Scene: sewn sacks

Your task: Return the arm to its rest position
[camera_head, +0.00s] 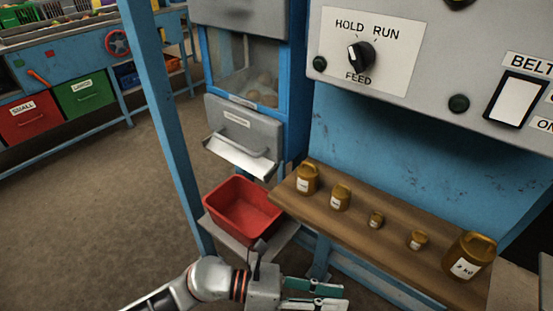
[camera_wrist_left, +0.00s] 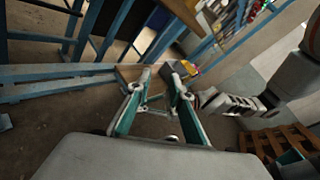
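My left gripper (camera_head: 318,295) is at the bottom of the head view, in front of the wooden shelf and below the red bin. Its two green-padded fingers are apart, with nothing between them. In the left wrist view the open fingers (camera_wrist_left: 160,78) point away from the camera over the floor. One of my arms (camera_wrist_left: 238,104), white with dark and red rings, shows at the right of that view.
A red bin (camera_head: 243,208) stands below a metal chute (camera_head: 240,154). Several brass weights, one a large one (camera_head: 468,256), stand on the wooden shelf (camera_head: 345,224). A blue post (camera_head: 166,110) rises left of the bin. Open floor (camera_head: 90,215) lies left. A wooden pallet (camera_wrist_left: 278,140) lies at right in the wrist view.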

